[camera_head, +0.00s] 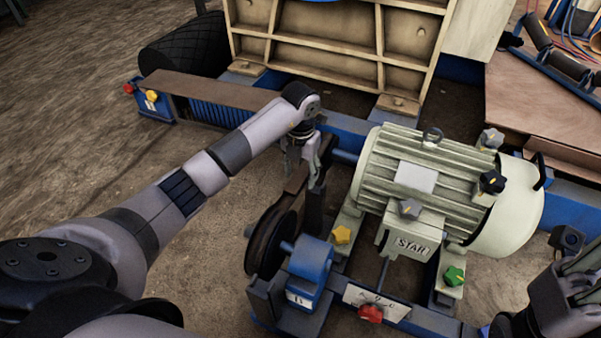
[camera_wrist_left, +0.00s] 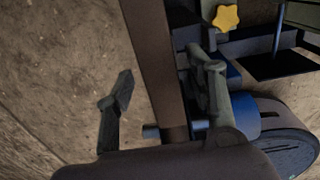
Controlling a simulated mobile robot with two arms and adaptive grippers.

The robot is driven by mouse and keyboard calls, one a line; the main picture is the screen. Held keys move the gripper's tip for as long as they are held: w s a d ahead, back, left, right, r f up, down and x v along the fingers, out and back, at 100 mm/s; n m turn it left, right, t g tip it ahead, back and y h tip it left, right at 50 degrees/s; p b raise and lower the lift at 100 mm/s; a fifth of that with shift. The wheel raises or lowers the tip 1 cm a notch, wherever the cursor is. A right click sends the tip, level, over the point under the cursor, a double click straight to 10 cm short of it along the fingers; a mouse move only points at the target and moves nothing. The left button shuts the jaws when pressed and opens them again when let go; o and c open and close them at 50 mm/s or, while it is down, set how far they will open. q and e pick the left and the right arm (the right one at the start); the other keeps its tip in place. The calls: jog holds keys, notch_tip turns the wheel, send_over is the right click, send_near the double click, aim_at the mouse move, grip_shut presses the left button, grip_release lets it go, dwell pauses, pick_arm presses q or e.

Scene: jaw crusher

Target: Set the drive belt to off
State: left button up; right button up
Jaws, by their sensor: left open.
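The drive belt (camera_head: 297,183) shows in the head view as a brown strip running back from the dark pulley wheel (camera_head: 274,240). In the left wrist view the belt (camera_wrist_left: 152,62) is a long brown band passing between the fingers of my left gripper (camera_wrist_left: 166,88). In the head view this gripper (camera_head: 304,158) points down over the belt. Its jaws are open, one finger on each side, with a visible gap at the left finger. Whether the right finger touches the belt is unclear. My right gripper (camera_head: 576,287) is at the lower right edge, partly cut off.
A blue bearing block (camera_head: 311,259) sits beside the pulley. Bare floor lies to the left.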

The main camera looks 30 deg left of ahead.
pick_arm(q)
jog(key=shift+c, duration=0.6)
grip_shut()
